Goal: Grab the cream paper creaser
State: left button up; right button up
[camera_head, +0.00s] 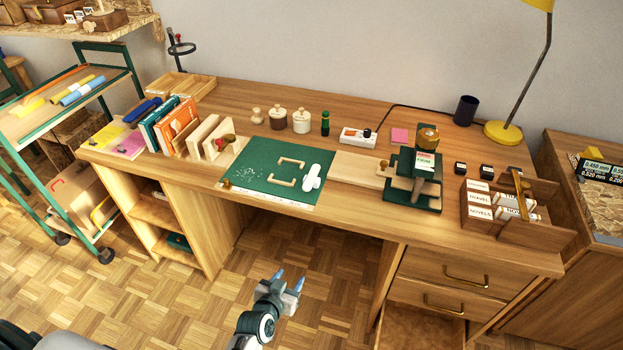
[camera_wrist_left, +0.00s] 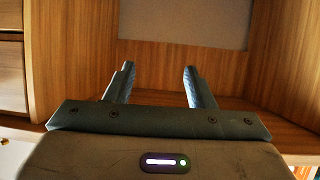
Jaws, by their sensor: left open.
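A pale, near-white creaser-like piece (camera_head: 312,178) lies on the right part of the green cutting mat (camera_head: 255,180) on the desk. I take it to be the cream paper creaser, though it is small here. My left gripper (camera_head: 289,278) is low in front of the desk, over the floor and well apart from the mat. In the left wrist view its two fingers (camera_wrist_left: 158,72) are spread with nothing between them, facing wood panels. My right gripper does not show.
The desk's front edge (camera_head: 340,214) lies between my left gripper and the mat. Books (camera_head: 178,122) stand left of the mat; jars (camera_head: 301,121) stand behind it. A green press (camera_head: 413,180) and a wooden card tray (camera_head: 510,212) stand to the right.

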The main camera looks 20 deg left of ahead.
aim_at(305, 190)
pick_arm(q)
jog(key=w+r+t, duration=0.3)
jog(key=r, duration=0.7)
jog(key=w+r+t, duration=0.2)
jog(key=r, duration=0.7)
jog(key=shift+n+y, duration=0.3)
jog(key=shift+y, duration=0.1)
jog(key=w, duration=0.1)
jog(key=w+p, duration=0.1)
jog(key=w, duration=0.3)
jog(key=shift+d+r+p, duration=0.3)
jog(key=shift+r, duration=0.05)
jog(key=shift+w, duration=0.6)
jog(key=w, duration=0.2)
jog(key=w+p, duration=0.1)
jog(key=w, duration=0.1)
jog(key=shift+r, duration=0.2)
jog(key=shift+w+f+p, duration=0.1)
jog(key=shift+w+p, duration=0.2)
jog(key=shift+w, duration=0.05)
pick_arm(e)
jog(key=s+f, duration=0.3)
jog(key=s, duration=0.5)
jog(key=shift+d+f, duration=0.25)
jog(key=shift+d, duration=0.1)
pick_arm(q)
jog(key=c, duration=1.1)
